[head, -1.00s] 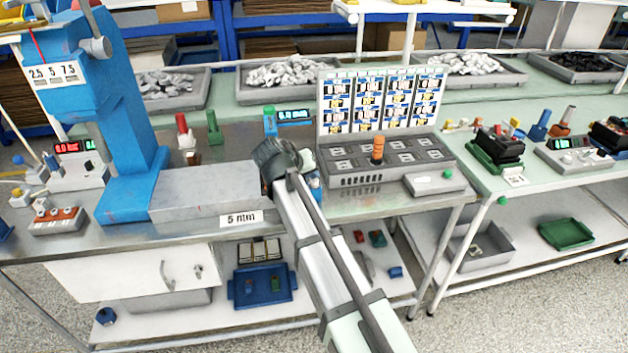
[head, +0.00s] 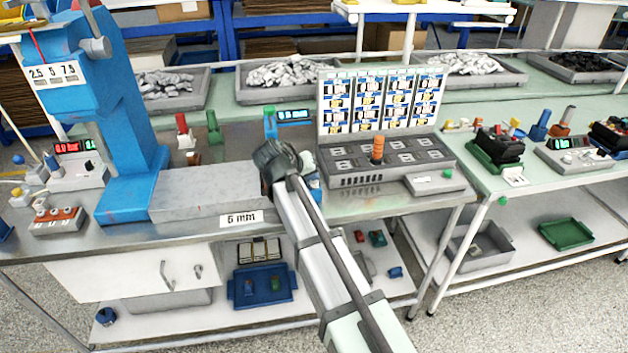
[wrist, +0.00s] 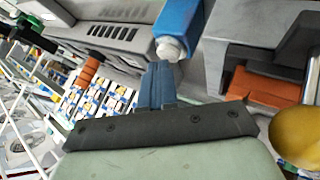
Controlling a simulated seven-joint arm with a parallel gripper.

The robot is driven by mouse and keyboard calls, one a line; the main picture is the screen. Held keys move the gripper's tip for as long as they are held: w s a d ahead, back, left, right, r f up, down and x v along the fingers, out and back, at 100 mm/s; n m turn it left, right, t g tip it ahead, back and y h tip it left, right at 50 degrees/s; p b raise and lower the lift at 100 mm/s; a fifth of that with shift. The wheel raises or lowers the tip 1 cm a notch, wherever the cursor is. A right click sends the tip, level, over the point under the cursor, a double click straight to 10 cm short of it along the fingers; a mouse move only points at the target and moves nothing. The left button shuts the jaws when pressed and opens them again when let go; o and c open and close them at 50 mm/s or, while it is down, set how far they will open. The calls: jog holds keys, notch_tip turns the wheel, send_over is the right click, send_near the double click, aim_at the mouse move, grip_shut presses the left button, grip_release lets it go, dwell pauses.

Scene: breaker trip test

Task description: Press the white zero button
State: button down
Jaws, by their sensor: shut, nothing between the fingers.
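In the wrist view, the white button (wrist: 171,48) is a small round knob on the end of a blue housing (wrist: 180,18). My gripper (wrist: 158,66) has its blue-grey fingers together and empty, with their tips right by the button. I cannot tell whether the tips touch it.
A grey socket box (head: 395,160) with an orange knob (head: 377,149) and a label board (head: 380,100) stand to the right. A blue press (head: 135,130) with a grey block (head: 205,192) stands to the left. In the wrist view, an orange part (wrist: 262,88) and a yellow one (wrist: 297,135) lie close on the right.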

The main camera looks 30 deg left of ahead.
aim_at(311, 183)
jog(key=shift+r, duration=0.9)
jog(key=shift+r, duration=0.1)
jog(key=shift+r, duration=2.4)
